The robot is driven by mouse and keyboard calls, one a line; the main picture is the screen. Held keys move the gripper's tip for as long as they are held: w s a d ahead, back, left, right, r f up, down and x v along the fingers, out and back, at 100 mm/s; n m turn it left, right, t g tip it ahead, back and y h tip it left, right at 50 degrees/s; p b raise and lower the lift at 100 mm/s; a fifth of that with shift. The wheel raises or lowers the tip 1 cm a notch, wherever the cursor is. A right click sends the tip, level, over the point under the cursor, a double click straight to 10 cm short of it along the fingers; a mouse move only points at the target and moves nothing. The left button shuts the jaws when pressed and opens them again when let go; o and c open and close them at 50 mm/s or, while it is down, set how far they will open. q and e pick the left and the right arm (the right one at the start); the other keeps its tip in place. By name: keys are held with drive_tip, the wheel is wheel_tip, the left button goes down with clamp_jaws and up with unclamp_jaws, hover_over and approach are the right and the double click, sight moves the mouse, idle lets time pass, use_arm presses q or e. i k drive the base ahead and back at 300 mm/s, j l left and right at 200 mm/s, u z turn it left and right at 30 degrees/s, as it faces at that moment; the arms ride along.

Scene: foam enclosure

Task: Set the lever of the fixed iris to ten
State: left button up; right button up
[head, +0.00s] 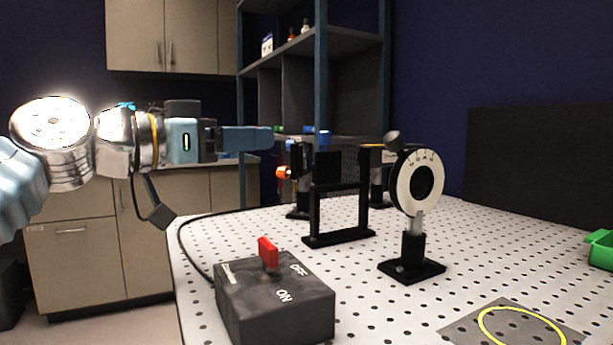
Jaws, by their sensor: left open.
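The fixed iris (403,182) stands upright on a post with a black base on the perforated table, right of centre. Its white ring has a printed scale along the top and a dark round opening. Its lever, with a dark knob (392,139), sticks out at the upper left of the ring. The scale numbers are too small to read. My left gripper (270,139) reaches in from the left above the table, its fingers pointing right. It is open and empty, apart from the iris and left of the lever. My right gripper is not in view.
A black box with a red switch (268,252) stands at the front, its cable running back. A black frame (340,205) and other optical mounts stand between my left gripper and the iris. A yellow-ringed plate (480,318) lies front right; a green bin (600,250) is at the right edge.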

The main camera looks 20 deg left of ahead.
sight(393, 140)
drive_tip(key=k+j, duration=1.25)
